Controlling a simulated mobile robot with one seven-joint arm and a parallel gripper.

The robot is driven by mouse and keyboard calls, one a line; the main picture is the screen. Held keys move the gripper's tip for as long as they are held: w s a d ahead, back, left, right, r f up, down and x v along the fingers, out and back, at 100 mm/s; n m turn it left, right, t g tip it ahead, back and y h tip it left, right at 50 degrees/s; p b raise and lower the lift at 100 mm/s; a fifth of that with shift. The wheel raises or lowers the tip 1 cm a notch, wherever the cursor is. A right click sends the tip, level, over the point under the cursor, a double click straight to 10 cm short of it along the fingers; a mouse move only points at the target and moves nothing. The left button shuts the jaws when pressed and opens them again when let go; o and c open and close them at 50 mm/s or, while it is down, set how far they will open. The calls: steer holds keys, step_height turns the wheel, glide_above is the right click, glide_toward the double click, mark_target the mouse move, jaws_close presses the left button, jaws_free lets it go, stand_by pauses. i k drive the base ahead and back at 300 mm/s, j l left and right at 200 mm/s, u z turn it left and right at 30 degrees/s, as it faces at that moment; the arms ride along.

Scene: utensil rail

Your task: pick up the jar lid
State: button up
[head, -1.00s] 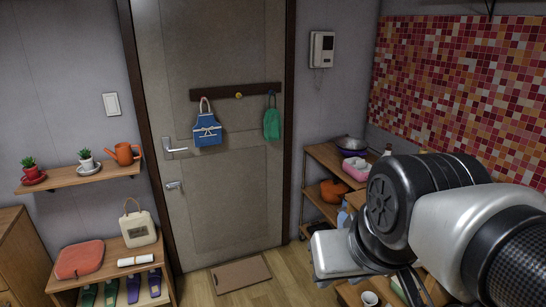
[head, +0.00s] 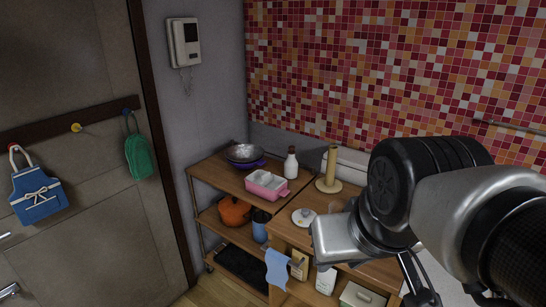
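A round white lid-like piece with a dark knob (head: 304,217) lies on the wooden counter in the head view, just left of my arm. It may be the jar lid, but it is too small to be sure. My gripper (head: 440,290) is at the bottom right, pointing down, to the right of this piece and apart from it. Only dark finger parts show, partly cut off by the frame edge, so its opening is unclear. My arm hides much of the counter's right part.
A wooden shelf (head: 208,168) left of the counter holds a pan (head: 243,153), a pink dish (head: 266,186), a white bottle (head: 290,163) and an orange pot (head: 234,211). A blue cloth (head: 279,268) hangs at the counter's front.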

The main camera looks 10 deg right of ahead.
mark_target(303, 217)
steer(key=i+j+z, duration=0.25)
steer(key=z, duration=0.15)
steer(key=i+j+z, duration=0.15)
steer(key=j+z, duration=0.2)
steer(key=i+j+z, duration=0.15)
steer(key=j+z, duration=0.25)
steer(key=i+j+z, duration=0.1)
steer(key=j+z, duration=1)
steer(key=j, duration=0.3)
steer(key=k+j+z, duration=0.25)
steer(key=j, duration=0.3)
steer(key=i, duration=0.1)
